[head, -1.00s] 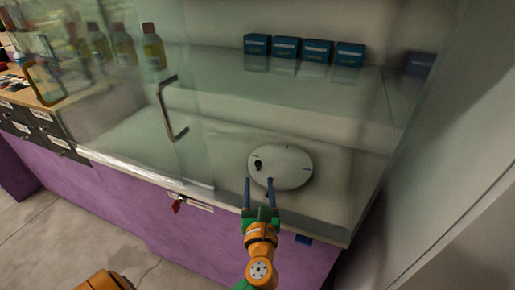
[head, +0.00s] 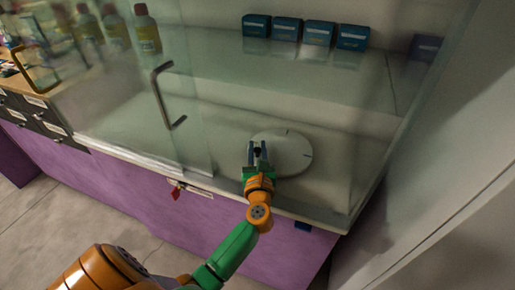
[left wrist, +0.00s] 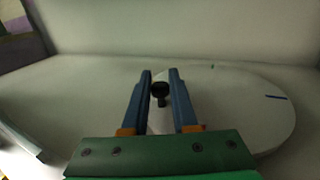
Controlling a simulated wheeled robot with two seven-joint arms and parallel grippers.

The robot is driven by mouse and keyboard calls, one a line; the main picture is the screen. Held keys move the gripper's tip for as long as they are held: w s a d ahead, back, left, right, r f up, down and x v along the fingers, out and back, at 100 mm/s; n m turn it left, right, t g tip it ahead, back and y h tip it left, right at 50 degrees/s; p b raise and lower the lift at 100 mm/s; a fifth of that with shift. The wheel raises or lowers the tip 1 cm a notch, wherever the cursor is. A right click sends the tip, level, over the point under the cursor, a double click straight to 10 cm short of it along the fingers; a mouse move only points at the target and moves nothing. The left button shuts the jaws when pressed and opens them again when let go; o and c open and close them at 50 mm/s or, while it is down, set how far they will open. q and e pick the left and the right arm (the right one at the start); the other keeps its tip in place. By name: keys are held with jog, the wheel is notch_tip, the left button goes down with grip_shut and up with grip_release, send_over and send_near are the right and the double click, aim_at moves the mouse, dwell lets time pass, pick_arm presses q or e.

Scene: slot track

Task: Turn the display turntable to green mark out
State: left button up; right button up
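The display turntable (head: 294,156) is a pale round disc lying inside the glass cabinet. A small dark knob (left wrist: 160,91) stands up near its left edge. My left gripper (head: 257,146) reaches over the disc's left edge. In the left wrist view its two blue fingers (left wrist: 160,76) are apart, one on each side of the knob, with narrow gaps showing. The disc also carries a dark blue line (left wrist: 276,97) at its right and a small dark mark (left wrist: 212,66) at its far side. I cannot make out a green mark. My right gripper is not in view.
A glass door with a metal handle (head: 163,96) stands left of the arm. Several blue boxes (head: 286,29) sit on the shelf above the turntable. Bottles (head: 146,29) stand at upper left. A key with a red tag (head: 175,193) hangs at the cabinet front.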

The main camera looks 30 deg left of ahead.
pick_arm(q)
grip_shut()
dwell(1.1)
